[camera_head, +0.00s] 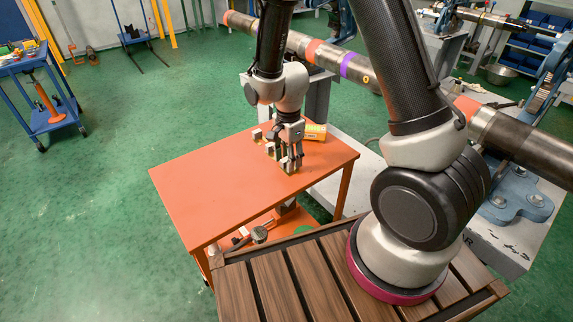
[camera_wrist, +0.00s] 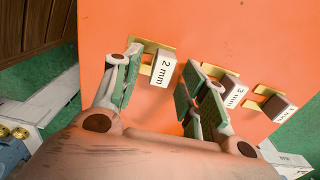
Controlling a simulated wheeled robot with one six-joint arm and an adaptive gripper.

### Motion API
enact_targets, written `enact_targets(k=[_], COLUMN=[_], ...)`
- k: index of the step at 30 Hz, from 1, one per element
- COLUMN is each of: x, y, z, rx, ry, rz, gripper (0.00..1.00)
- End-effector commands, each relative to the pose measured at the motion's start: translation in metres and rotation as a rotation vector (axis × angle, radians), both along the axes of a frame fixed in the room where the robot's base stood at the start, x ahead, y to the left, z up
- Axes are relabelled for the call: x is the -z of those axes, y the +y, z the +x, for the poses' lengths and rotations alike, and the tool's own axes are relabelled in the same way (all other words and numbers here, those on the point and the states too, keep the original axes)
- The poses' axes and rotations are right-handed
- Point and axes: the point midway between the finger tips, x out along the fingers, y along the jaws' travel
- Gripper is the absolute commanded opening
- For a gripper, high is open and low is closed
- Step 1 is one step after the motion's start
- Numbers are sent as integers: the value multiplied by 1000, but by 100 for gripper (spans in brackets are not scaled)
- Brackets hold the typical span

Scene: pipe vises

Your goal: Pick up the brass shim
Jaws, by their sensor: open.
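Three brass shims lie in a row on the orange table (camera_head: 215,190), each with a small labelled block on it. In the wrist view, the brass shim marked 2 mm (camera_wrist: 148,44) is at the left, with its white-faced block (camera_wrist: 163,68) between the fingers of my gripper (camera_wrist: 162,62). The shim marked 3 mm (camera_wrist: 214,70) lies just right of my right finger, and a third shim (camera_wrist: 264,90), its label hard to read, lies further right. My gripper is open and holds nothing; in the head view it (camera_head: 284,150) is low over the blocks. The fingers partly hide the shims.
A yellow item (camera_head: 315,131) lies at the table's back edge beside my gripper. A long pipe (camera_head: 330,58) with coloured bands runs behind the table. The table's left and front parts are clear. A blue cart (camera_head: 45,110) stands far left on the green floor.

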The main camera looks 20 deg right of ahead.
Motion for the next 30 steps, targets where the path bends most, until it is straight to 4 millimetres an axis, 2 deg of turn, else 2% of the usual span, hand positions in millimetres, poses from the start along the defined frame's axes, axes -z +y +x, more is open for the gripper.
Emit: enact_targets(k=[3, 10, 21, 23, 30], x=[0, 0, -6, -13, -64], y=[0, 0, 0, 0, 0], z=[0, 0, 1, 1, 1], rx=[0, 0, 0, -1, 0], ry=[0, 0, -2, -3, -5], rz=[0, 0, 1, 1, 2], gripper=[41, 0, 0, 0, 0])
